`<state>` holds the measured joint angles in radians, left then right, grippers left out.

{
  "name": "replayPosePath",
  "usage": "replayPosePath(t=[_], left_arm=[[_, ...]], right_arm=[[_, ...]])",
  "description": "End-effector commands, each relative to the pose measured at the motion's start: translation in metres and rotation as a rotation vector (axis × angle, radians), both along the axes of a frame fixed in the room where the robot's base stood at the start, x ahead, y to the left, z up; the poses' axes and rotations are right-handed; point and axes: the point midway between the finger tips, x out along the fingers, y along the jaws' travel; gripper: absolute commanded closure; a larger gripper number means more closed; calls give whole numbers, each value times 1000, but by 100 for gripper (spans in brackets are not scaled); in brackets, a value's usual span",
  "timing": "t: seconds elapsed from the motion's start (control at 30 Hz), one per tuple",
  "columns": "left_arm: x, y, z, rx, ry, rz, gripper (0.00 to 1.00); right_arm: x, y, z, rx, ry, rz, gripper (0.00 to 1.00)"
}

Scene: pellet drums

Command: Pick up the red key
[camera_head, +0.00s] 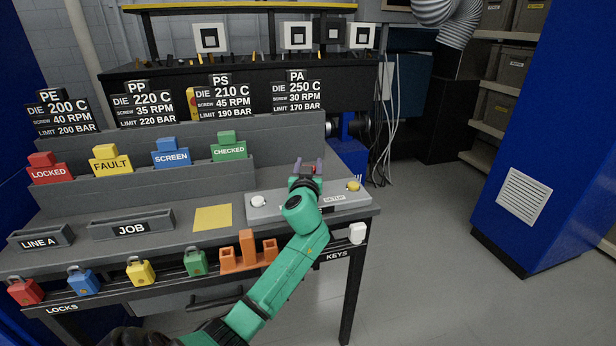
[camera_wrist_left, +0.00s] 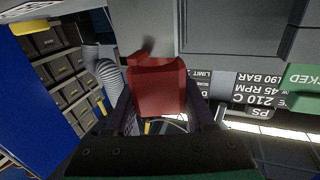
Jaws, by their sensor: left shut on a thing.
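My left gripper (camera_head: 308,167) is raised above the right part of the bench, over the grey SETUP panel. In the left wrist view it is shut on a red block-like thing (camera_wrist_left: 157,88), which I take to be the red key. The thing has a wide body between the fingers and a smaller tab at its far end. In the head view it is mostly hidden by the gripper. My right gripper is not in view.
The grey SETUP panel (camera_head: 334,204) has a white knob and a yellow knob. Coloured padlocks, such as the red padlock (camera_head: 25,291), hang along the front edge. An orange holder (camera_head: 248,250) is beside my arm. A yellow square (camera_head: 213,217) lies on the bench. A blue cabinet (camera_head: 555,130) stands right.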

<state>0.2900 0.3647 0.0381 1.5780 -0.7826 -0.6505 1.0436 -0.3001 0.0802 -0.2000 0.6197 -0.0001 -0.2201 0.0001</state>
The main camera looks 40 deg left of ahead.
Motion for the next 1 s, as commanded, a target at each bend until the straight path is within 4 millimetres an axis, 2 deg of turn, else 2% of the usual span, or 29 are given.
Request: replayPosePath(t=[0.2,0.37,0.57,0.8,0.9,1.0], left_arm=[[0,0,2,0,0,1,100],[0,0,20,0,-4,1,100],[0,0,73,1,-9,0,100],[0,0,156,0,-7,-1,100],[-1,0,181,1,-4,0,100],[0,0,195,0,-2,-1,100]], right_arm=[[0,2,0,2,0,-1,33],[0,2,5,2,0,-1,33],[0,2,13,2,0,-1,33],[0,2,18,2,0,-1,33],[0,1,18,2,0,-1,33],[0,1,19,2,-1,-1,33]])
